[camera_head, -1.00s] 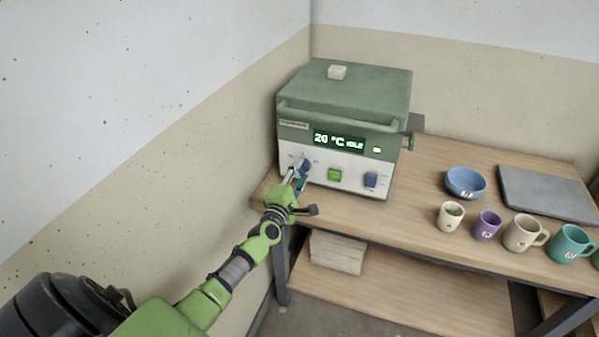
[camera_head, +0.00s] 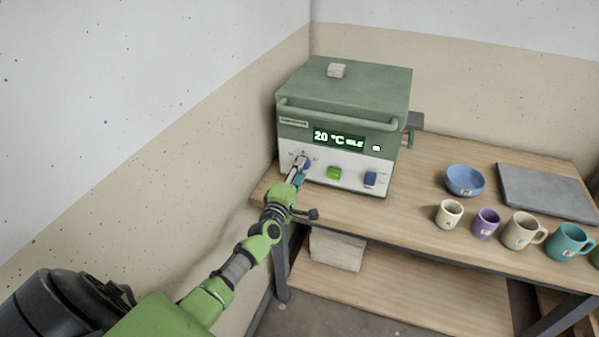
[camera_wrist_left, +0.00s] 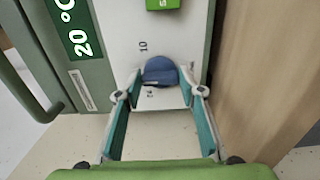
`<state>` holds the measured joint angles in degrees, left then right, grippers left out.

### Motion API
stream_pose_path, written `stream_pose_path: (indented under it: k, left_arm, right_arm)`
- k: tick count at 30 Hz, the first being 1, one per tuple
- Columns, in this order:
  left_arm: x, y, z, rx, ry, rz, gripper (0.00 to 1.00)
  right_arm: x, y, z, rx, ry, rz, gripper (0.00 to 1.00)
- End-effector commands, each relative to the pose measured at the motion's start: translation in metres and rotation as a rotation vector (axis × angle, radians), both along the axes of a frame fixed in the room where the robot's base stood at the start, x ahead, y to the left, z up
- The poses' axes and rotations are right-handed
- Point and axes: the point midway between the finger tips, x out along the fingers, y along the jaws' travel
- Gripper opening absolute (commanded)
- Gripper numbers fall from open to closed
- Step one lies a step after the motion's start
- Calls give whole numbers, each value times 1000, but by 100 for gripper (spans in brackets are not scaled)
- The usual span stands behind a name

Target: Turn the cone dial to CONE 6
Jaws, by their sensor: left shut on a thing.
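The kiln (camera_head: 345,105) is a green and white box at the left end of the table. Its display reads 20 °C with a small word beside it, which looks like IDLE. The cone dial (camera_wrist_left: 160,72) is a blue knob on the white front panel, with a 10 printed near it in the left wrist view. My left gripper (camera_wrist_left: 160,82) is shut on the dial, one finger on each side. In the head view my left gripper (camera_head: 299,170) covers most of the dial, and its setting cannot be read. My right gripper is not in view.
A green button (camera_head: 334,173) and a blue switch (camera_head: 370,179) sit right of the dial. A blue bowl (camera_head: 464,181), several mugs and a grey slab (camera_head: 545,191) stand on the table to the right. A wall is close on the left.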

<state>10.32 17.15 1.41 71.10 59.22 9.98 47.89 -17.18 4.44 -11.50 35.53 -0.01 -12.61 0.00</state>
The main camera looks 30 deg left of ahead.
Motion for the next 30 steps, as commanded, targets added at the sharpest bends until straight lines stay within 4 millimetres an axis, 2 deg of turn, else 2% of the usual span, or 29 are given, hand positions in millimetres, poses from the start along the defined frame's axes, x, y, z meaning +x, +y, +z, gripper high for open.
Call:
stream_pose_path:
  k: [1,2,3,4,13,17,20,30]
  left_arm:
    - [-1,-1,-3,-2,4,-1,14]
    - [-1,-1,-3,-2,5,-1,41]
    - [-1,-1,-3,-2,4,-1,51]
    - [-1,-1,-2,-2,4,-1,53]
    - [-1,0,-1,-1,2,-1,53]
    - [-6,-2,-1,-3,1,-1,53]
    - [-19,-6,-2,-5,2,-1,53]
    - [-87,-21,-3,-2,4,0,53]
  right_arm:
    - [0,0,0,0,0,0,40]
    - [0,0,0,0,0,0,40]
    - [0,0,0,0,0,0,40]
    - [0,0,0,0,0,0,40]
    - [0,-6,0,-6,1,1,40]
    - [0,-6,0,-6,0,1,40]
    - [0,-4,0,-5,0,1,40]
    - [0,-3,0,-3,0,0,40]
